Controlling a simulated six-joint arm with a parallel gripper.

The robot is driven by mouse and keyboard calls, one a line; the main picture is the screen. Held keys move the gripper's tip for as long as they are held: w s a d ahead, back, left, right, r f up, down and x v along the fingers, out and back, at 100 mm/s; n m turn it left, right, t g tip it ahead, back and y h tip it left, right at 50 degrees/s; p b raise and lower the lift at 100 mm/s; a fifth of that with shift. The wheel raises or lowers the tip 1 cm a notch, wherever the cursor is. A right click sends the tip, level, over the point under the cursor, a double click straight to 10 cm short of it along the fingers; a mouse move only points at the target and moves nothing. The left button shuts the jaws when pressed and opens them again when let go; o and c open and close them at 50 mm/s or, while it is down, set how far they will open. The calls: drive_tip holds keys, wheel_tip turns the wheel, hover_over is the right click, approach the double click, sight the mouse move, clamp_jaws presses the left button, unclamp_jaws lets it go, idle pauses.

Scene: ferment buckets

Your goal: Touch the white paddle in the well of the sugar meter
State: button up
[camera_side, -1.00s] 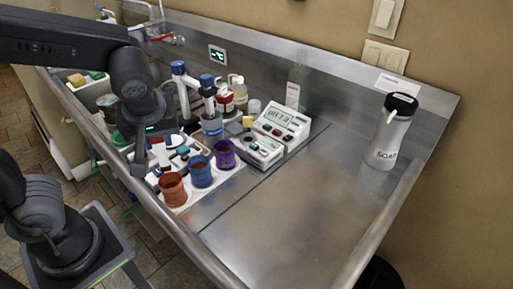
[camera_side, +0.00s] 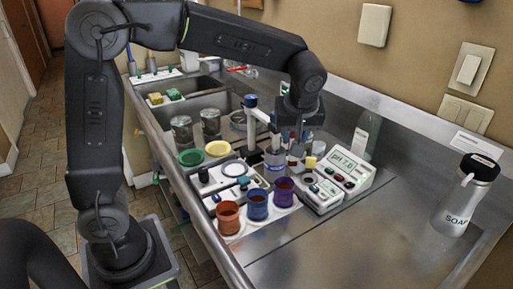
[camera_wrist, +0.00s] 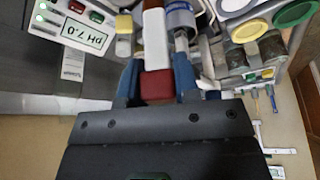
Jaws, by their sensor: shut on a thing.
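My gripper (camera_wrist: 157,82) is shut on the red end of a slim white bar (camera_wrist: 155,45), which looks like the white paddle. The bar's far end is brown at the picture's top edge. In the side view my gripper (camera_side: 298,143) is above the jars, left of the meters; the paddle cannot be made out clearly there. The sugar meter seems to be the smaller white device (camera_side: 324,199) in front of the pH meter (camera_side: 346,168), with a dark round well (camera_side: 309,179) on top. The paddle appears apart from it. In the wrist view I cannot make out the well.
Brown (camera_side: 228,217), blue (camera_side: 257,205) and purple (camera_side: 284,191) buckets stand in a row in front. A soap bottle (camera_side: 466,195) stands far right. A clear bottle (camera_side: 366,133) stands behind the pH meter. The steel counter (camera_side: 385,240) at the front right is clear.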

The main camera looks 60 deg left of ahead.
drive_tip(key=shift+w+a+f, duration=0.15)
drive_tip(key=shift+w+f, duration=1.65)
drive_tip(key=shift+f, duration=0.05)
drive_tip(key=shift+w+a+f, duration=0.15)
drive_tip(key=shift+w+f, duration=1.6)
drive_tip(key=shift+f, duration=0.05)
drive_tip(key=shift+f, duration=0.55)
drive_tip(key=shift+r, duration=0.15)
wheel_tip(320, 180, up, 6)
drive_tip(key=shift+f, duration=0.1)
